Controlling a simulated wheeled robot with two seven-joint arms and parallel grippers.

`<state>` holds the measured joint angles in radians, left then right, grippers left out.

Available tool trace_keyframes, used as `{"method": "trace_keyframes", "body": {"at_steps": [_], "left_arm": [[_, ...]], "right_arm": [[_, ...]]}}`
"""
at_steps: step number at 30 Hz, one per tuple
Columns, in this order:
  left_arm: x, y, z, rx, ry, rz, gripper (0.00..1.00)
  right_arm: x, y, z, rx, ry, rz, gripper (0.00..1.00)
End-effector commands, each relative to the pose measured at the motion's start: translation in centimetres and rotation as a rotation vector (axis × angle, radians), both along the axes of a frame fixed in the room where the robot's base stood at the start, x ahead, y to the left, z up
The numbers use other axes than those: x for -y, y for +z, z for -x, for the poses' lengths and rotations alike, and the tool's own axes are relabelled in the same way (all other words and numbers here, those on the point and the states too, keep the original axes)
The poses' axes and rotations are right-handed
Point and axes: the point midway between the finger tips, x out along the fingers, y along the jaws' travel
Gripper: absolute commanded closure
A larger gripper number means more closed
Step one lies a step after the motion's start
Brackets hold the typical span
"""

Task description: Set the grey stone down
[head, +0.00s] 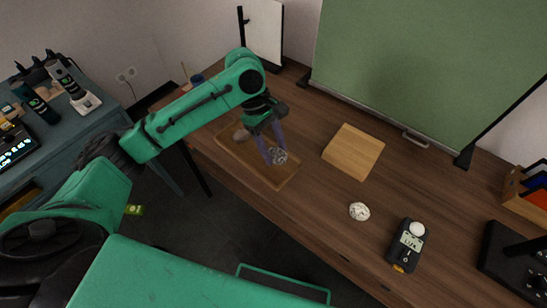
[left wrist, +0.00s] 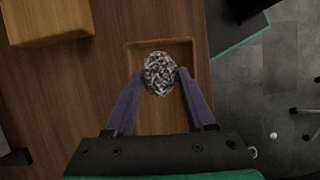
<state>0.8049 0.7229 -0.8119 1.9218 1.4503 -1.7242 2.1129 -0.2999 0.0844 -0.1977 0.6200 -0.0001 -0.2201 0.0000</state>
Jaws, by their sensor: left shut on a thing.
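The grey stone (head: 279,156), speckled dark and light, is between the fingertips of my left gripper (head: 273,158). In the left wrist view the stone (left wrist: 159,73) sits between the two purple fingers (left wrist: 160,76), which are shut on its sides. It is over a shallow wooden tray (head: 283,183), which also shows in the left wrist view (left wrist: 162,122). I cannot tell whether the stone touches the tray floor. My right gripper is not in view.
A wooden block (head: 353,151), a white speckled stone (head: 359,211) and a dark meter (head: 407,245) are to the right on the table. A green screen (head: 430,70) stands behind. Bare tabletop separates tray and block.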

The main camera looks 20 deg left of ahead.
Motion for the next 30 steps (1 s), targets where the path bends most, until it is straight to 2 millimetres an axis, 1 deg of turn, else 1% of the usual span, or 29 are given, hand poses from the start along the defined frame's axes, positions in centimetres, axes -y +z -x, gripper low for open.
{"method": "trace_keyframes", "body": {"at_steps": [3,6,12,15,16,18,26,28,30], "left_arm": [[0.0,-2.4,0.1,-0.003,0.0,0.0,1.0],[0.0,-3.9,0.0,-0.001,0.0,0.001,1.0],[0.0,-3.8,0.0,0.001,-0.001,0.001,1.0],[0.0,-3.9,0.0,0.0,0.0,0.0,1.0],[0.0,-4.0,0.0,0.0,0.0,0.0,0.38],[0.0,-4.1,0.0,0.0,-0.001,0.0,0.15],[0.0,-4.0,0.0,0.0,0.0,0.0,0.15],[0.0,-4.0,0.0,0.002,0.0,0.001,0.15],[-0.3,-3.1,-0.2,0.002,0.001,0.001,0.15]], "right_arm": [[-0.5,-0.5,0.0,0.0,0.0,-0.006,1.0],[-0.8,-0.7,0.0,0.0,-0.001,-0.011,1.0],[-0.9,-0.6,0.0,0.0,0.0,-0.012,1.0],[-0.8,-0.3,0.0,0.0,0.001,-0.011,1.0],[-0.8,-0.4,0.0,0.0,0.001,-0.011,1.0],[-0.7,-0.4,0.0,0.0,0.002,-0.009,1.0],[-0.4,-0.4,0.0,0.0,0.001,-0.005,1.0],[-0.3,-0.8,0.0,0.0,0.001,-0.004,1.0],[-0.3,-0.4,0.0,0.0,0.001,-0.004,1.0]]}}
